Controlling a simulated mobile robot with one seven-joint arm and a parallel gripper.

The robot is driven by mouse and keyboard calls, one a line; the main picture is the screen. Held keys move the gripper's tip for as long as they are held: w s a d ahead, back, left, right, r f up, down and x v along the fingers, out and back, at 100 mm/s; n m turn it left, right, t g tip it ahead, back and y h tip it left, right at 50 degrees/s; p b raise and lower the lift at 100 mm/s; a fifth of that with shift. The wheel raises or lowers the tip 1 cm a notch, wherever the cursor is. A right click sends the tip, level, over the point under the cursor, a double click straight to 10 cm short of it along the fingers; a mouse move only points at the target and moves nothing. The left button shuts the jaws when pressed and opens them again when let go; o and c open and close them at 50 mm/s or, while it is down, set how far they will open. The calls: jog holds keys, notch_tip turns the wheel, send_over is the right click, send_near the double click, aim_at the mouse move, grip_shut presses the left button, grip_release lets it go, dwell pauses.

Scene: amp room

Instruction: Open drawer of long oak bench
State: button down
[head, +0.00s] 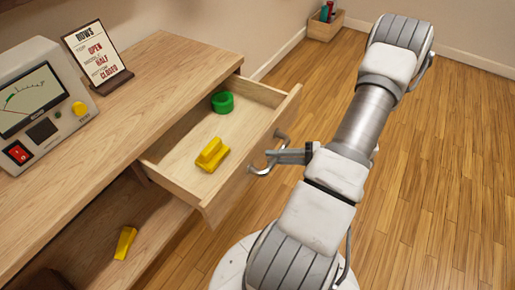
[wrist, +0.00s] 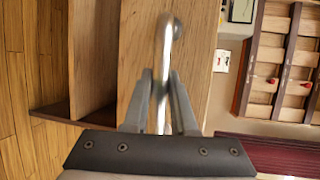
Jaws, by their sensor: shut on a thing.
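The long oak bench (head: 165,75) runs along the left in the head view. Its drawer (head: 190,152) stands pulled well out, with the inside showing. A green ring-shaped item (head: 222,102) and a yellow block (head: 211,154) lie in it. The curved metal handle (head: 258,171) is on the drawer front. My gripper (head: 272,156) is shut on this handle. In the wrist view the handle (wrist: 166,50) passes between the fingers of my gripper (wrist: 162,90), against the wooden drawer front (wrist: 140,40).
A meter box (head: 35,100) and a sign (head: 97,55) stand on the bench top. Another yellow block (head: 125,242) lies on the lower shelf. A small wooden box (head: 322,27) sits by the far wall. The floor (head: 440,170) on the right is clear.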

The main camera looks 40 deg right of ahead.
jog(key=shift+s+d, duration=0.3)
jog(key=shift+s, duration=0.5)
jog(key=shift+s+d, duration=0.3)
jog(key=shift+s, duration=0.5)
jog(key=c, duration=0.7)
grip_release()
jog(key=shift+c, duration=0.2)
jog(key=p+v, duration=0.2)
jog(key=v, duration=1.5)
jog(key=shift+s+r, duration=0.15)
jog(key=shift+r, duration=0.05)
jog(key=shift+d, duration=0.15)
